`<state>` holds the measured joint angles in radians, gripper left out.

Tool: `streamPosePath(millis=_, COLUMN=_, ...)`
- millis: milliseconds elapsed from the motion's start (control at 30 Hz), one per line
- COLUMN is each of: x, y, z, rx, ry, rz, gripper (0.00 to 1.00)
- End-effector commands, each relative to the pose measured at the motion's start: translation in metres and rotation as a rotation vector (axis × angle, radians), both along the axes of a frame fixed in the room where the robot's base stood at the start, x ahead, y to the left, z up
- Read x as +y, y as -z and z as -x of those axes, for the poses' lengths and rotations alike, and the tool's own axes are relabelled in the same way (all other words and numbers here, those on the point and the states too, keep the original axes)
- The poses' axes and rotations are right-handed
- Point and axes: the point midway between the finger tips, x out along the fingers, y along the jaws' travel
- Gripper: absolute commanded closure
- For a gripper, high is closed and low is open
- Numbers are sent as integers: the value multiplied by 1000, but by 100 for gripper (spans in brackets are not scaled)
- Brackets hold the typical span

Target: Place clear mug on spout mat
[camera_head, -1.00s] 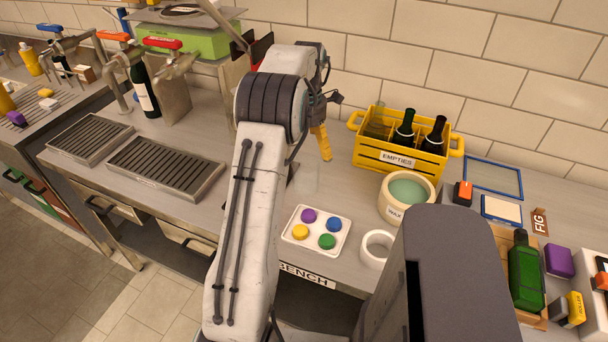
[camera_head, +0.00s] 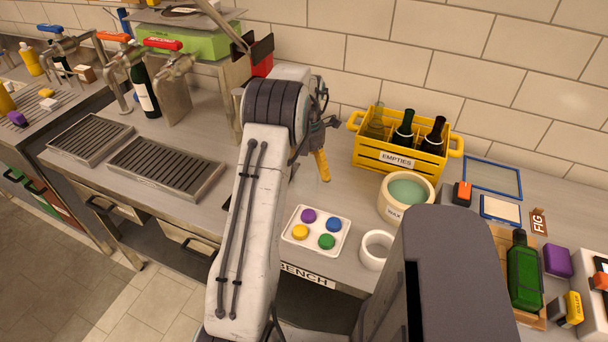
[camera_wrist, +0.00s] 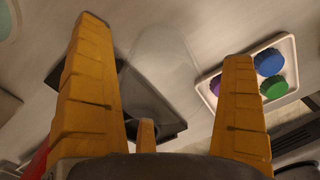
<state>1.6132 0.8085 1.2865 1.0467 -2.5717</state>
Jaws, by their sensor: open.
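A clear, see-through shape, apparently the clear mug (camera_wrist: 165,50), shows faintly between my fingers in the wrist view. In the head view it is only a faint patch on the bench beside my arm. My gripper (camera_wrist: 165,40) is open, with its yellow fingers spread on either side of the clear shape and nothing clamped. In the head view a yellow finger (camera_head: 321,165) points down over the bench. A dark square pad (camera_wrist: 170,128), possibly the spout mat, lies beyond the fingers in the wrist view; my arm hides that spot in the head view.
A yellow empties crate (camera_head: 403,157) with bottles is behind. Two slotted drip trays (camera_head: 92,138) (camera_head: 150,172) lie left.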

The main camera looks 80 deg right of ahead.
Motion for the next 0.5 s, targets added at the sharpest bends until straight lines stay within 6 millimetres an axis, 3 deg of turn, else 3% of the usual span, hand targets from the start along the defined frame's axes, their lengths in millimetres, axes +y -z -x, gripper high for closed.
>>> streamPosePath(millis=67, x=0, y=0, z=0, rx=0, ry=0, rz=0, gripper=0)
streamPosePath(millis=500, x=0, y=0, z=0, rx=0, ry=0, rz=0, gripper=39)
